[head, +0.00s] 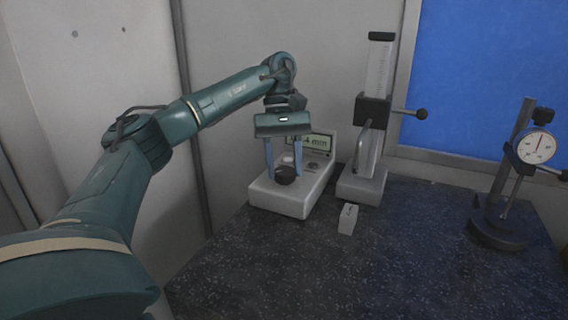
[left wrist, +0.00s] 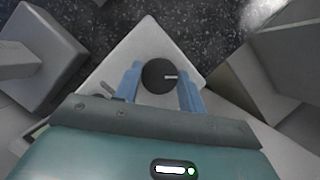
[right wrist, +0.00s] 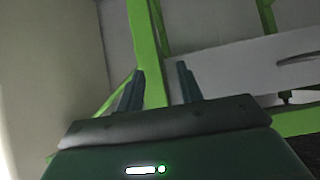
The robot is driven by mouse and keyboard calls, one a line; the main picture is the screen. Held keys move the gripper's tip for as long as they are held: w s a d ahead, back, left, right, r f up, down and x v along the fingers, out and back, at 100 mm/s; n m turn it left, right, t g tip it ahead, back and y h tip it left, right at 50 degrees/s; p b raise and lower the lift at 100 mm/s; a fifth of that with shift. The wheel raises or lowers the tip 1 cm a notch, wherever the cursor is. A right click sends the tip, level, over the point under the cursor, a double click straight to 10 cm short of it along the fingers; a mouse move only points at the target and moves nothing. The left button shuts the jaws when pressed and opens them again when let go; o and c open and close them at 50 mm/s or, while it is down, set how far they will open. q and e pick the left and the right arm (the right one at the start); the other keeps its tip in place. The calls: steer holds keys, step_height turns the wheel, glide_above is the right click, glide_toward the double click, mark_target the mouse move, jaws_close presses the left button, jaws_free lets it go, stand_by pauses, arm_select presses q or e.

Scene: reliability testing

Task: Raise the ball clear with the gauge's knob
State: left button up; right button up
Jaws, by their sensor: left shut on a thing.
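A pale instrument (head: 285,198) with a grey display reading in mm stands at the back of the table; the leading digits are hard to read. A dark round knob (head: 286,177) sits on its base. My left gripper (head: 284,172) points down and is shut on this knob, one blue finger on each side. In the left wrist view the knob (left wrist: 158,76) is a dark disc with a light line. A dial gauge (head: 537,147) on a dark stand is at the right. I cannot identify the ball. My right gripper (right wrist: 160,82) is open and empty, seen only in the right wrist view.
A stand with a tall scale (head: 377,70) and a black ball-ended lever (head: 421,114) stands right of the pale instrument. A small pale block (head: 348,218) lies in front. The front of the speckled table (head: 370,280) is clear. Green bars (right wrist: 145,45) are near my right gripper.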

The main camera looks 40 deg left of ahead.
stand_by(0.4)
arm_select(q)
steer(key=o, duration=1)
steer(key=shift+r, duration=0.1)
steer(key=shift+v, duration=3.7)
